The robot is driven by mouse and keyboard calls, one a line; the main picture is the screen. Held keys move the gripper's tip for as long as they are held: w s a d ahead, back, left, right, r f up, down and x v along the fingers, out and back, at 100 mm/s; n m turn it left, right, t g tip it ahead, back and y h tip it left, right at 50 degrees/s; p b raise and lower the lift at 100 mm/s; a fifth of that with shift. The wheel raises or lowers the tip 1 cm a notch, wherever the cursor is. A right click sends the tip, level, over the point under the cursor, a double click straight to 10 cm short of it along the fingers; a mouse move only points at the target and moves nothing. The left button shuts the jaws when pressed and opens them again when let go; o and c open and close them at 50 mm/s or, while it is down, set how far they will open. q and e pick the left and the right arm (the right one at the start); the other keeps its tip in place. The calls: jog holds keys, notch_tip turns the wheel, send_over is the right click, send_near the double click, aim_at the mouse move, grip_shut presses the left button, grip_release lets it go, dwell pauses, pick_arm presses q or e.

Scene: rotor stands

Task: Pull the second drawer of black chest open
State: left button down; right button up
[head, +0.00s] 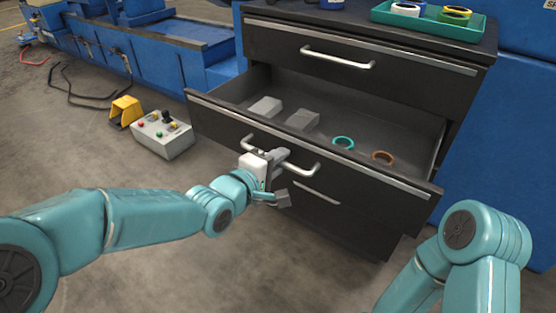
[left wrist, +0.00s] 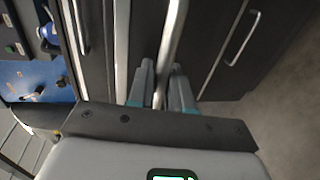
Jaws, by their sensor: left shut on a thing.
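The black chest (head: 270,38) stands at the upper right of the head view. Its second drawer (head: 225,118) is pulled well out, and its inside shows. Its curved silver handle (head: 302,172) runs across the drawer front. My left gripper (head: 279,157) is shut on that handle near its middle. In the left wrist view the handle (left wrist: 173,45) passes between the two fingers (left wrist: 158,92). My right arm (head: 470,245) shows at the lower right, but its gripper is out of view.
The open drawer holds grey blocks (head: 302,120), a teal ring (head: 344,142) and an orange ring (head: 383,157). A teal tray (head: 425,24) with rolls sits on top. A control box (head: 163,135) and yellow pedal (head: 125,110) lie on the floor at left.

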pick_arm(q)
jog(key=shift+s+a+r, duration=0.1)
jog(key=shift+s+a, duration=0.05)
jog(key=c, duration=1.2)
grip_release()
jog(key=shift+c, duration=0.2)
jog(key=p+v, duration=0.3)
jog(key=v, duration=1.3)
jog(key=shift+p, duration=0.4)
